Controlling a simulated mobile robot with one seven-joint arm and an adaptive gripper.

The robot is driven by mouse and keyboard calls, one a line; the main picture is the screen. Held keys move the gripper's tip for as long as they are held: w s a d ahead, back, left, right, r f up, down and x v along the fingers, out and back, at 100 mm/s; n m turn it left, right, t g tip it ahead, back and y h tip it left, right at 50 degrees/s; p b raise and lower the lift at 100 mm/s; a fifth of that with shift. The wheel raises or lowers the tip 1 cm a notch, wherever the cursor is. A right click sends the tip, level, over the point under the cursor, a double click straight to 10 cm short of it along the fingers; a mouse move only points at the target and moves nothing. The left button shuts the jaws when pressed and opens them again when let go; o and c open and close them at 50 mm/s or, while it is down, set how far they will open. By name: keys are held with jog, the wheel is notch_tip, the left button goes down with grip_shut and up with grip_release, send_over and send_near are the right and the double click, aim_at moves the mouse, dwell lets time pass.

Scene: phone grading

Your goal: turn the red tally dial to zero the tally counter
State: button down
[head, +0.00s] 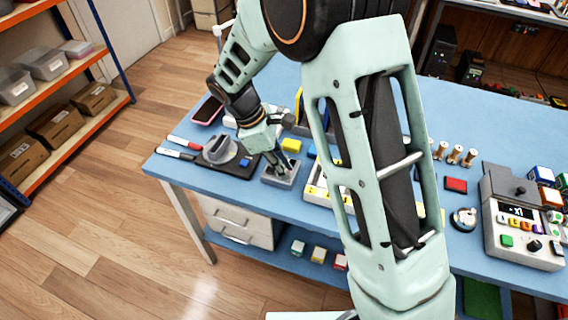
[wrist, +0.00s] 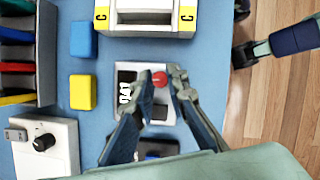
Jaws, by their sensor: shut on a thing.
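The tally counter is a small light-grey box on the blue table; it shows in the wrist view (wrist: 165,115) and in the head view (head: 281,180). Its dark display with white digits (wrist: 125,93) is partly covered by a finger, and I cannot read it surely. The red tally dial (wrist: 159,78) sits on its top. My gripper (wrist: 163,76) has one finger on each side of the dial and is shut on it. In the head view my gripper (head: 279,166) points down onto the counter, and the dial is hidden there.
A yellow block (wrist: 83,92) and a blue block (wrist: 83,40) lie left of the counter in the wrist view. A grey box with a black knob (wrist: 60,163) stands at lower left. A tray with yellow C labels (wrist: 145,30) is just beyond. The table edge is to the right.

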jog(key=m+g, duration=0.1)
jog(key=m, duration=0.1)
jog(key=m+p, duration=0.1)
jog(key=m, duration=0.1)
jog(key=shift+w+r+m+g, duration=0.1)
jog(key=shift+w+m+g, duration=0.1)
jog(key=shift+m+g, duration=0.15)
jog(key=shift+d+m+g+y+p, duration=0.1)
jog(key=shift+m+g+y+p, duration=0.5)
jog(key=shift+m, duration=1.15)
jog(key=c, duration=1.9)
grip_release()
jog(key=shift+c, duration=0.2)
jog(key=v, duration=1.2)
jog(key=shift+w, duration=0.1)
